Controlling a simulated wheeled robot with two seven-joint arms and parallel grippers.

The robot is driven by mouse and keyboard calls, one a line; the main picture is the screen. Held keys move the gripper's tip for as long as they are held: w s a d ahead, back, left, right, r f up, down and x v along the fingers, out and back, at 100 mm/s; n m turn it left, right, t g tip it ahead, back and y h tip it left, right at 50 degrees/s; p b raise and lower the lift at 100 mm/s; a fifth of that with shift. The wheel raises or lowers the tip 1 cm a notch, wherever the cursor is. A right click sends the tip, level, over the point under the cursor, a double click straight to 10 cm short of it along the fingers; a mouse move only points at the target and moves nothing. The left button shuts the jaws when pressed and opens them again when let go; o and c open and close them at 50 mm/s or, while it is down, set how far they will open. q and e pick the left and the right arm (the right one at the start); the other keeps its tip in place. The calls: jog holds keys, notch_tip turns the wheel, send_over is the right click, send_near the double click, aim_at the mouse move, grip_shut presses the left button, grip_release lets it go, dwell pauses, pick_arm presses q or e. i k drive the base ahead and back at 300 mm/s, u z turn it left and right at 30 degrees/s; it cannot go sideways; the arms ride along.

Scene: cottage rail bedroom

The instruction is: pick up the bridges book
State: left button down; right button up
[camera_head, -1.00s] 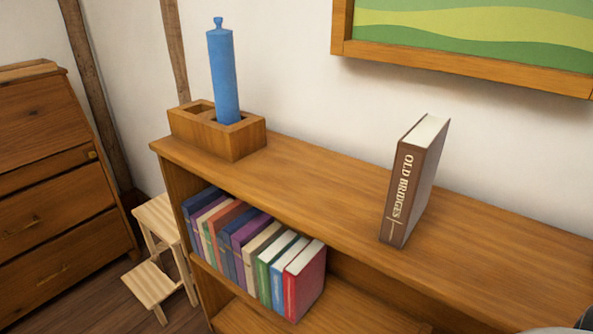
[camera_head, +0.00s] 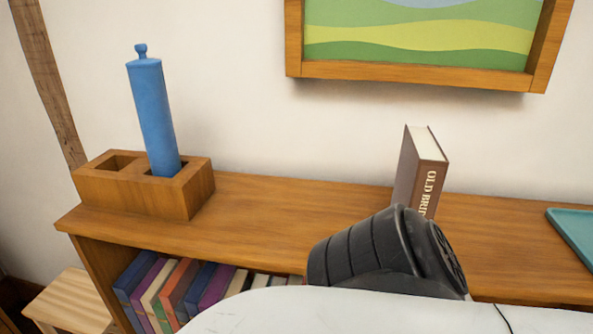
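The bridges book (camera_head: 424,170) is brown with pale page edges and stands upright on top of the wooden shelf (camera_head: 270,205). Its spine faces me; only the upper part of the title shows. The lower part of the book is hidden behind a dark ribbed joint and a white link of my own arm, in the lower middle of the view. I cannot tell from this view whether the arm touches the book. Neither gripper's fingers are in view.
A wooden holder (camera_head: 200,193) with a blue cylinder (camera_head: 155,115) in it stands at the shelf's left end. A teal tray (camera_head: 575,232) lies at the right. Several books (camera_head: 165,285) fill the lower shelf. A framed picture (camera_head: 420,72) hangs above. A stool (camera_head: 68,300) stands lower left.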

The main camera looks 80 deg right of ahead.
aim_at(421, 169)
jog(key=i, duration=0.95)
jog(key=z, duration=2.7)
